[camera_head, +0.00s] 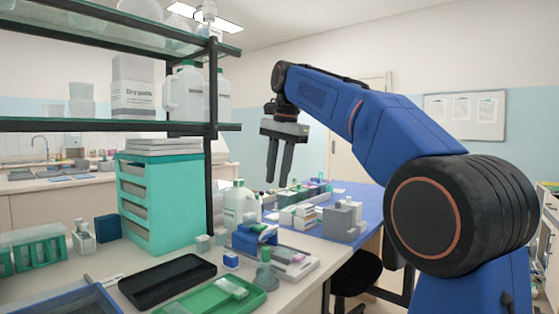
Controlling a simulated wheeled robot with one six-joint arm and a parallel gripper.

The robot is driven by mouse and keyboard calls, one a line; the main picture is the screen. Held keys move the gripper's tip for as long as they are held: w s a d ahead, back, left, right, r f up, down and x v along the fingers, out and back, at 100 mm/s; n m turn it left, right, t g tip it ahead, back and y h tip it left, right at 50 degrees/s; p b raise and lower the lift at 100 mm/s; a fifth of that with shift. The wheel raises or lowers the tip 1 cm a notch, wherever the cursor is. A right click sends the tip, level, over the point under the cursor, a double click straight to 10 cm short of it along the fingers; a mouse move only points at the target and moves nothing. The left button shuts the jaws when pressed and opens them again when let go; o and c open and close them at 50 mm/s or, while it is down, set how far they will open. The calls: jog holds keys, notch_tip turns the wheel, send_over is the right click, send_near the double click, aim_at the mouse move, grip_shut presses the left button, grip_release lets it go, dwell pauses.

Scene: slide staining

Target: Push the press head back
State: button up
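My gripper (278,180) hangs in the air above the bench, fingers pointing down. A gap shows between the fingers, with nothing in it. Below it on the bench stands a small device with a blue upper block (254,236) on a long pale grey base (300,268). This block may be the press head, but I cannot tell for sure at this size. A stepped grey block (343,221) stands farther right on the blue surface. My gripper is well above both and touches neither.
A black tray (167,281), a green tray (205,300) and a small green stand (265,276) lie in front. A teal drawer rack (165,200) and a dark shelf post (212,140) stand left. White bottles (238,205) and several small boxes crowd the bench behind.

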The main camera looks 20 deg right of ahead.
jog(key=shift+s+d+r, duration=0.15)
jog(key=shift+r, duration=0.9)
jog(key=shift+s+d+r, duration=0.1)
jog(key=shift+s+r, duration=0.05)
jog(key=shift+r, duration=0.85)
jog(key=s+d+f+n+t, duration=0.1)
jog(key=s+d+f+n, duration=0.1)
jog(key=s+f, duration=0.9)
jog(key=s+d+f+n+t, duration=0.1)
jog(key=s+d+f+n, duration=0.2)
jog(key=s+f, duration=0.8)
jog(key=s+d+f+n+t+h, duration=0.1)
jog(key=s+d+f+n, duration=0.2)
jog(key=s+f, duration=0.9)
notch_tip(320, 180, down, 8)
jog(key=n, duration=0.2)
jog(key=shift+n, duration=0.3)
